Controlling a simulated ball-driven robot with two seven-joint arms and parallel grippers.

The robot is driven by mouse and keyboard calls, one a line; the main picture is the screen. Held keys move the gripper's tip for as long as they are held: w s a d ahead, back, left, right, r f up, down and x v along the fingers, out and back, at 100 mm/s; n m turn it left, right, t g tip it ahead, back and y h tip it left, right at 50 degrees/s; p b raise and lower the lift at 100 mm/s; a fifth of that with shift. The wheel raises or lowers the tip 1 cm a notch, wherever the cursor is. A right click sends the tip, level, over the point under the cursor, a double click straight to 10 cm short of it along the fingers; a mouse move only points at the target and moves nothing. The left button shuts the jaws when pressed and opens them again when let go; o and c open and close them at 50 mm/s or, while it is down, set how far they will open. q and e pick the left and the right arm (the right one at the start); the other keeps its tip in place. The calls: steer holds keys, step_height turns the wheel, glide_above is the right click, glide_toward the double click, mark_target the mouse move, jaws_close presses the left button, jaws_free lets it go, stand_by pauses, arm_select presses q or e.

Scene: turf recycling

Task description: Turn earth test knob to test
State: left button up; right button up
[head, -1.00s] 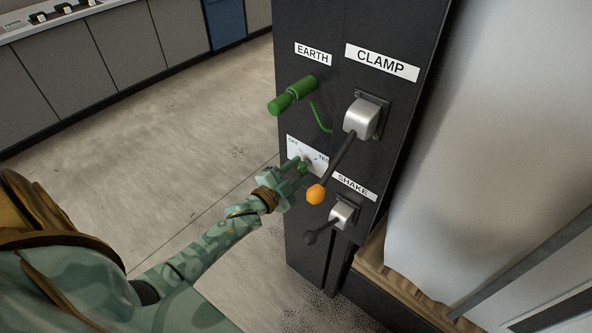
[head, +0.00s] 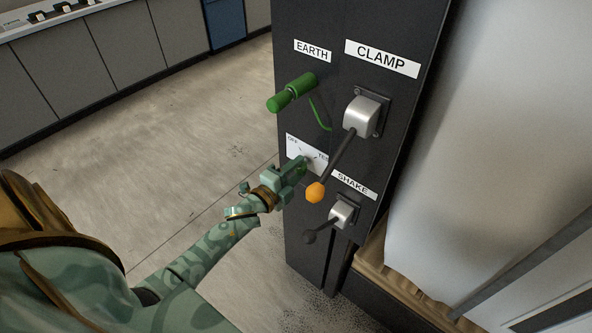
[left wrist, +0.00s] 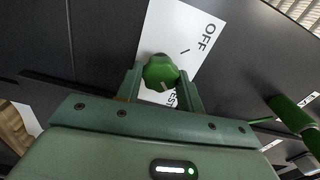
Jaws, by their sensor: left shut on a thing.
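The earth test knob (left wrist: 160,70) is green and sits on a white plate (left wrist: 172,30) marked OFF and TEST in the left wrist view. My left gripper (left wrist: 161,88) is shut on the knob, with one finger on each side. A pale mark on the knob lies on the side near the TEST lettering, which is partly covered by knob and finger. In the head view the same plate (head: 294,143) is on the black panel, and my left gripper (head: 300,166) hides most of the knob. My right gripper is not in view.
A green earth handle (head: 292,93) with a green cable sits above the plate. The clamp lever's orange ball (head: 316,192) is close to the right of my left gripper. The shake lever (head: 324,231) is below. Open floor (head: 150,160) lies to the left.

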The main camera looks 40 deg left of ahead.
arm_select(q)
steer(key=shift+f, duration=0.1)
steer(key=o, duration=1)
steer(key=shift+s, duration=0.1)
steer(key=s, duration=0.5)
steer(key=s+p, duration=0.1)
steer(key=s, duration=0.4)
steer(key=s+a+p, duration=0.1)
steer(key=s, duration=0.5)
steer(key=shift+s+a, duration=0.1)
